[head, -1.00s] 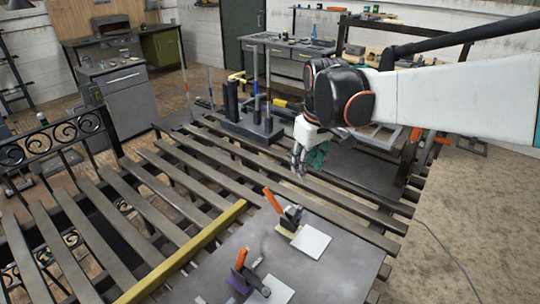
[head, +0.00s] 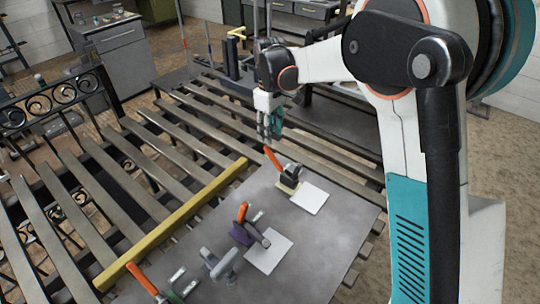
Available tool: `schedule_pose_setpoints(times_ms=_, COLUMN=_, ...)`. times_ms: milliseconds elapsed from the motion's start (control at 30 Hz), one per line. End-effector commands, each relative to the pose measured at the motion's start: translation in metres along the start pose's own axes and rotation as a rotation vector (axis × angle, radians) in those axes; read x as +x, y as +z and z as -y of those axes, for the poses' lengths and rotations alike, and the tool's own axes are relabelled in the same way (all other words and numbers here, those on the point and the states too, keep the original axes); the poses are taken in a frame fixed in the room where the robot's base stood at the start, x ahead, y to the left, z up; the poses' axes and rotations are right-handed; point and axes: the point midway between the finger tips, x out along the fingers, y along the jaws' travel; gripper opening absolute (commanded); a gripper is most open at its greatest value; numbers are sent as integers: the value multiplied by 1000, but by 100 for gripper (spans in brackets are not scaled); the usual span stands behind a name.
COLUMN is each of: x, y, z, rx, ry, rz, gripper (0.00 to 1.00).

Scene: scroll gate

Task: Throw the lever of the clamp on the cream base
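The clamp on the cream base (head: 286,187) stands on the grey metal plate (head: 325,240), beside a white square plate (head: 310,197). Its orange lever (head: 272,159) tilts up and to the left, away from the dark clamp body (head: 291,174). My gripper (head: 270,136) hangs fingers down just above and behind the lever's tip in the picture. A gap seems to show between them, but the depth is unclear. The fingers are small and close together in this view, so their opening cannot be made out. Nothing shows held in them.
A clamp on a purple base (head: 240,236) with an orange lever stands nearer, beside another white plate (head: 268,252). A third orange-levered clamp with a green base (head: 174,297) is at the lower edge. A yellow bar (head: 172,225) borders the plate; dark slats lie beyond.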

Motion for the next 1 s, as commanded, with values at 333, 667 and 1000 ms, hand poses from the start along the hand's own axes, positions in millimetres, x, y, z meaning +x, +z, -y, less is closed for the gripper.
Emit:
schedule_pose_setpoints(times_ms=333, x=71, y=0, z=0, rx=1, ry=0, rz=-1, gripper=35)
schedule_pose_setpoints(times_ms=667, x=105, y=0, z=0, rx=1, ry=0, rz=-1, gripper=35)
schedule_pose_setpoints(times_ms=1000, x=108, y=0, z=0, rx=1, ry=0, rz=-1, gripper=35)
